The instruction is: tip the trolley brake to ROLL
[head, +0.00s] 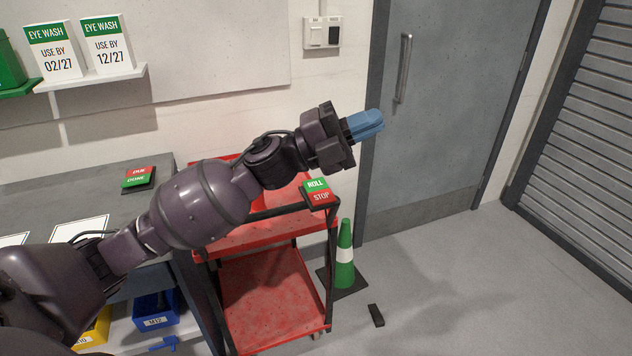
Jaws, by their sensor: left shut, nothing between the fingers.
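The trolley brake (318,193) is a small rocker with a green ROLL half at the top and a red STOP half below. It sits at the right end of the handle of the red trolley (262,290). I cannot tell for sure which half is pressed down. My left gripper (378,121) is shut and empty, with blue fingertips pointing right. In the picture it is above and to the right of the brake, apart from it. My left arm hides part of the trolley's top tray. My right gripper is not in view.
A green and white cone (345,262) stands right of the trolley, with a small black block (376,315) on the floor nearby. A grey bench (40,192) with a DUE/DONE rocker (138,178) is at left. A grey door (450,120) is behind. The floor at right is clear.

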